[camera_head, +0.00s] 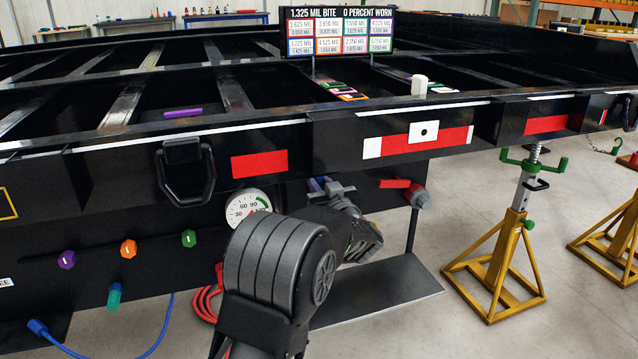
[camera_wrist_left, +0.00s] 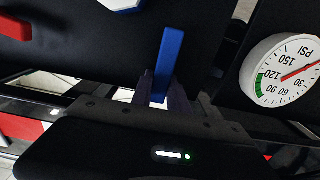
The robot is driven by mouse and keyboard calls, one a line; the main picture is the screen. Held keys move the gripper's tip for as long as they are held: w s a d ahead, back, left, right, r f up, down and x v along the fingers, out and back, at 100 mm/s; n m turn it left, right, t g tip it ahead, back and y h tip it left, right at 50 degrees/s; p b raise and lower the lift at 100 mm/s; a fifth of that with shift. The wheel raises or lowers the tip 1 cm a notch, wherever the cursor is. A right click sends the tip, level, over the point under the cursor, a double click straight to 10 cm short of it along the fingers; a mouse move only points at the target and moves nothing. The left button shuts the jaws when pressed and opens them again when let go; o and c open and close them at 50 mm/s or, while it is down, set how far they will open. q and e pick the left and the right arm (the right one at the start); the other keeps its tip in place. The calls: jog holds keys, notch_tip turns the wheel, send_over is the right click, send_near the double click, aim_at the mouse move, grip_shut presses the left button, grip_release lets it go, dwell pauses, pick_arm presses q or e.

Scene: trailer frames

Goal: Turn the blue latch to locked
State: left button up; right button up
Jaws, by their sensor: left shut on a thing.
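The blue latch (camera_wrist_left: 168,60) is a flat bar on a black panel in the left wrist view, running nearly up and down the picture with a slight tilt. My left gripper (camera_wrist_left: 160,90) is shut on its lower end, with a dark finger on each side. In the head view, my left gripper (camera_head: 333,190) is at the black front panel, right of the round gauge (camera_head: 247,207). There the latch is mostly hidden by the gripper and wrist. My right gripper is in neither view.
A red handle (camera_head: 396,184) is close right of my wrist. The gauge also shows in the left wrist view (camera_wrist_left: 285,72). Purple, orange and green knobs (camera_head: 128,249) are at left. A yellow jack stand (camera_head: 500,260) stands right. A black trailer beam (camera_head: 330,140) overhangs the panel.

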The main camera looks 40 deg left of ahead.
pick_arm(q)
grip_shut()
dwell(0.8)
